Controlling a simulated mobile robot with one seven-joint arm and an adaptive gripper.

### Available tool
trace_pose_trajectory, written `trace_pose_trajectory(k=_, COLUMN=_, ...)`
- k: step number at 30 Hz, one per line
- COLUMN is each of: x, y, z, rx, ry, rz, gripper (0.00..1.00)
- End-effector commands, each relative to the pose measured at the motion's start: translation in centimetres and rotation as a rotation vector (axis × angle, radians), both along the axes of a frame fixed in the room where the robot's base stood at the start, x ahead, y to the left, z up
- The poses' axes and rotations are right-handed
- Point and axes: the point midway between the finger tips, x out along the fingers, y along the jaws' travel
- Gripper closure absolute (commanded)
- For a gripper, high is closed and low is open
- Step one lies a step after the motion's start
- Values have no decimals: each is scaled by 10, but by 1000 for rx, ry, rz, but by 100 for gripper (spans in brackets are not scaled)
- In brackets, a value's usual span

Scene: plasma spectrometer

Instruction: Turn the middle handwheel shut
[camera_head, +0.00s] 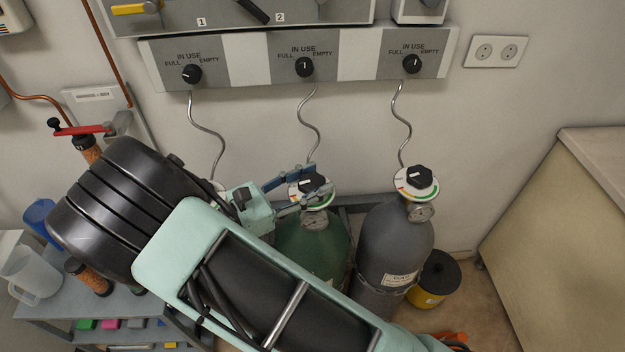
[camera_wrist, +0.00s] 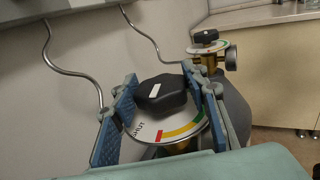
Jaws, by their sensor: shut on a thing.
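The middle handwheel (camera_head: 314,184) is a black knob on top of the green gas cylinder (camera_head: 311,246). In the wrist view the handwheel (camera_wrist: 162,94) has a white mark on its top. Below it is a round dial plate (camera_wrist: 184,130) with "SHUT" lettering and red, yellow and green bands. The white mark sits on the side toward the "SHUT" lettering. My gripper (camera_head: 303,187) has its two blue fingers on either side of the handwheel, and it is shut on it. In the wrist view my gripper (camera_wrist: 160,100) spans the knob. My arm hides part of the green cylinder.
A grey cylinder (camera_head: 394,245) with its own black handwheel (camera_head: 419,177) stands to the right. A panel (camera_head: 303,58) with three selector knobs is on the wall above, with curled metal tubes hanging down. A yellow bucket (camera_head: 433,282) and a cabinet (camera_head: 560,215) are at right.

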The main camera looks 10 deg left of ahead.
Motion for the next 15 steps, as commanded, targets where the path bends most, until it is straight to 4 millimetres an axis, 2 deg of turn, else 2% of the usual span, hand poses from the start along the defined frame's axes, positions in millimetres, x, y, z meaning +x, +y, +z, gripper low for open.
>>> trace_pose_trajectory(k=6, x=0, y=0, z=0, rx=0, ry=0, rz=-1, gripper=83)
trace_pose_trajectory(k=7, x=0, y=0, z=0, rx=0, ry=0, rz=0, gripper=56)
trace_pose_trajectory(k=11, x=0, y=0, z=0, rx=0, ry=0, rz=0, gripper=41)
trace_pose_trajectory(k=15, x=0, y=0, z=0, rx=0, ry=0, rz=0, gripper=40)
